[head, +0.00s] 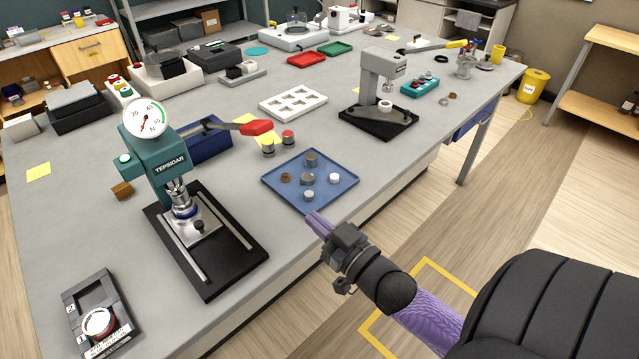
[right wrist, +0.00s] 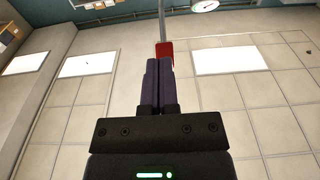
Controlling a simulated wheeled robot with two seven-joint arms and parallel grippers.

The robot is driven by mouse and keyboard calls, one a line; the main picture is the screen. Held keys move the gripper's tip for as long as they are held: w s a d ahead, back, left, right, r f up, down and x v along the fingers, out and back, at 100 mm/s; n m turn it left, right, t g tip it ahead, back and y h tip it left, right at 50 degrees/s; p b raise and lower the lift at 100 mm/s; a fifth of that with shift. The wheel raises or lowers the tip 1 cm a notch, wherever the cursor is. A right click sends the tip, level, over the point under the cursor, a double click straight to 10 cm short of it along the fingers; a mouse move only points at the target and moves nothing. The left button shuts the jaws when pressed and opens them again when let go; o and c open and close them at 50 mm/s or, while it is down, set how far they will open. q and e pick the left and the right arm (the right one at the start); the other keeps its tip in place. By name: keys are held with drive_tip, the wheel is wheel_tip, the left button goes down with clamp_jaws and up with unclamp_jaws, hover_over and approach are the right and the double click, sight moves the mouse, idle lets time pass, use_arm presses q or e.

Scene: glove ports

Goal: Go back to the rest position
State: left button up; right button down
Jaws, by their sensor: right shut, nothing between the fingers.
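My right gripper (head: 314,219) is at the front edge of the grey bench, in front of the blue tray, with purple fingers pointing toward the bench. The fingers are shut with nothing between them. In the right wrist view the same gripper (right wrist: 158,68) has its two dark purple fingers side by side, pointing up toward a ceiling with bright panels. My left gripper is not in view.
The blue tray (head: 328,196) with several small round parts lies just beyond my right gripper. A teal press (head: 160,160) with a dial and red-tipped lever stands to the left. A grey press (head: 381,75) stands behind right.

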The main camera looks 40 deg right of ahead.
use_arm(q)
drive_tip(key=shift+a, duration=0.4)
use_arm(e)
drive_tip(key=shift+f, duration=0.1)
drive_tip(key=s+a+f+g+h+b, duration=0.1)
drive_tip(key=s+f+g+b, duration=0.25)
drive_tip(key=f, duration=0.75)
drive_tip(key=s+f+g+b, duration=0.2)
drive_tip(key=s+f+g, duration=0.15)
drive_tip(key=f, duration=0.75)
drive_tip(key=s+a+f+g+h+b, duration=0.1)
drive_tip(key=s+f+g+b, duration=0.2)
drive_tip(key=f, duration=0.9)
use_arm(q)
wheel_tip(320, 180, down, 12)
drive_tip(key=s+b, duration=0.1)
drive_tip(key=b, duration=0.2)
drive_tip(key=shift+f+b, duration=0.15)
drive_tip(key=shift+b, duration=0.25)
use_arm(e)
drive_tip(key=s+a+f+g, duration=0.2)
drive_tip(key=s+f+g, duration=0.2)
drive_tip(key=s+f, duration=0.3)
drive_tip(key=s+a+f+n+g, duration=0.1)
drive_tip(key=s+a+f+g, duration=0.2)
drive_tip(key=s+f, duration=0.4)
drive_tip(key=s+g, duration=0.1)
drive_tip(key=s, duration=0.6)
drive_tip(key=shift+a+n+g, duration=0.2)
drive_tip(key=shift+n+g, duration=0.1)
